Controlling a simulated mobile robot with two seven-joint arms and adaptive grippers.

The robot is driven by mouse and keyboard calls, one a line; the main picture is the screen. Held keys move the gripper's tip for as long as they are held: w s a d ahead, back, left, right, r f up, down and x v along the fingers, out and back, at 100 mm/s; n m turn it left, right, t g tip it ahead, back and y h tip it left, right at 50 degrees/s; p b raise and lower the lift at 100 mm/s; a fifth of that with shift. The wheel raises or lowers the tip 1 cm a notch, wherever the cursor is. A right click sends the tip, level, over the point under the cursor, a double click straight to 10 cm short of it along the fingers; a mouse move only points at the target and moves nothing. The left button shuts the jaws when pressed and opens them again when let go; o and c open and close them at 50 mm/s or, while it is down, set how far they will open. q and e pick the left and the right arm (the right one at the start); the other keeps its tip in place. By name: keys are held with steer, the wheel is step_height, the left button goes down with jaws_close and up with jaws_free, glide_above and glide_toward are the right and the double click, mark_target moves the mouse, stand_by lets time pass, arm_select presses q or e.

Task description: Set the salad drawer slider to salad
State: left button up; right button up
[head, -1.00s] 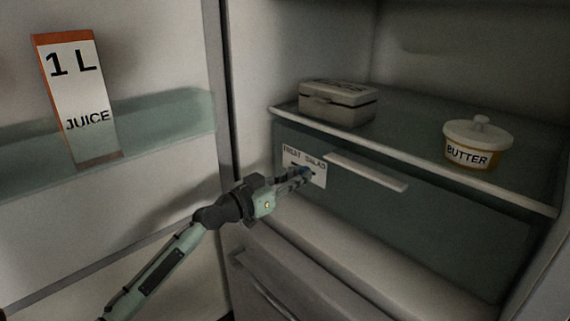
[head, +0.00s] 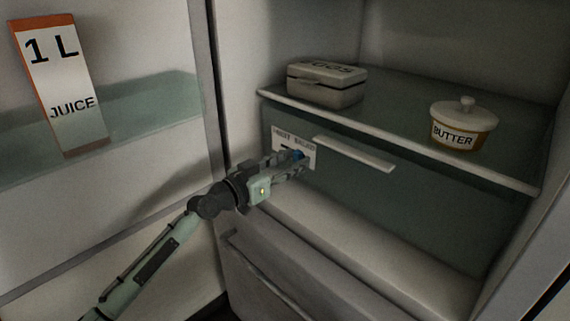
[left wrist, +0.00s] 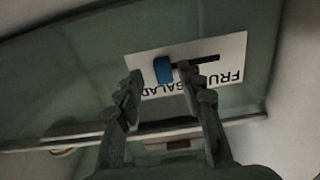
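The salad drawer (head: 400,210) has a white label (head: 281,145) with a slot and a blue slider knob (head: 299,154). The knob is at the label's right, SALAD side in the head view. In the left wrist view the label (left wrist: 230,50) looks upside down, and the blue knob (left wrist: 163,69) is at the left end of the dark slot, over the word SALAD. My left gripper (head: 301,164) is in front of the label, its fingers apart. In the left wrist view the gripper (left wrist: 164,80) has the knob between its fingertips, with gaps on both sides. My right gripper is not in view.
A drawer handle (head: 354,153) is just right of the label. The glass shelf (head: 400,122) above holds an egg box (head: 326,84) and a butter dish (head: 464,124). A juice carton (head: 60,85) stands in the door at left. A lower drawer (head: 275,275) is below.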

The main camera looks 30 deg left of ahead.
arm_select(q)
steer(key=v, duration=1.2)
stand_by(0.3)
